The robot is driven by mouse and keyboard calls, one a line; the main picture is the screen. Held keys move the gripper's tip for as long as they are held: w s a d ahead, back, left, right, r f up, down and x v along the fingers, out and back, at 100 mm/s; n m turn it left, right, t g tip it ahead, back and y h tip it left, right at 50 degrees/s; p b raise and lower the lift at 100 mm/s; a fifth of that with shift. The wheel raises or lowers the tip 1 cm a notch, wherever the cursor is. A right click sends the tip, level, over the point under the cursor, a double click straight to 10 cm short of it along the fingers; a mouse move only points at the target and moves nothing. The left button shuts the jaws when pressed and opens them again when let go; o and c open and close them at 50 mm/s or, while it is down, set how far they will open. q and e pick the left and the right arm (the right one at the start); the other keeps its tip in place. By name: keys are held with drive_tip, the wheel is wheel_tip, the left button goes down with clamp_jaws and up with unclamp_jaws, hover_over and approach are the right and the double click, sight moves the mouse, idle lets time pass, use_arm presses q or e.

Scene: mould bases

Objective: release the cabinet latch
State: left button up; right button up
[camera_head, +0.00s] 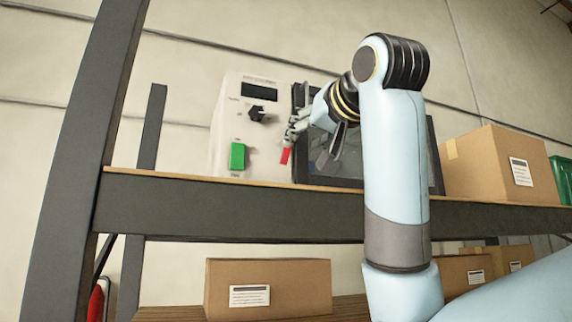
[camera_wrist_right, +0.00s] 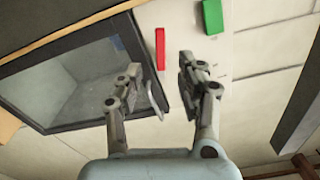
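A pale cabinet (camera_head: 224,127) with a dark-framed door (camera_head: 436,160) stands on the shelf. Its red latch (camera_head: 285,156) is at the lower part of the panel beside the door and also shows in the right wrist view (camera_wrist_right: 160,48). My right gripper (camera_head: 293,131) is at the latch; in the wrist view its fingers (camera_wrist_right: 160,66) are spread, with the latch showing between the tips. I cannot tell whether they touch it. My arm hides part of the door. My left gripper is not in view.
The panel carries a green switch (camera_head: 237,156), a black knob (camera_head: 257,114) and a dark display (camera_head: 259,91). A cardboard box (camera_head: 480,165) stands right of the cabinet. The dark shelf beam (camera_head: 240,211) runs below, with another box (camera_head: 290,280) underneath. A dark upright (camera_head: 90,130) stands at left.

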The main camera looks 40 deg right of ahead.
sight(287, 153)
drive_tip(key=p+x, duration=0.1)
drive_tip(key=x, duration=0.2)
drive_tip(key=p+x, duration=0.1)
drive_tip(key=x, duration=0.2)
drive_tip(key=p+x, duration=0.1)
drive_tip(key=x, duration=0.2)
drive_tip(key=shift+w+r, duration=0.25)
drive_tip(key=shift+w+d+f+p, duration=0.1)
drive_tip(key=shift+w+p, duration=0.1)
drive_tip(key=shift+w, duration=0.1)
drive_tip(key=shift+w+d+p, duration=0.1)
drive_tip(key=shift+w+p, duration=0.05)
drive_tip(key=shift+w, duration=0.2)
clamp_jaws()
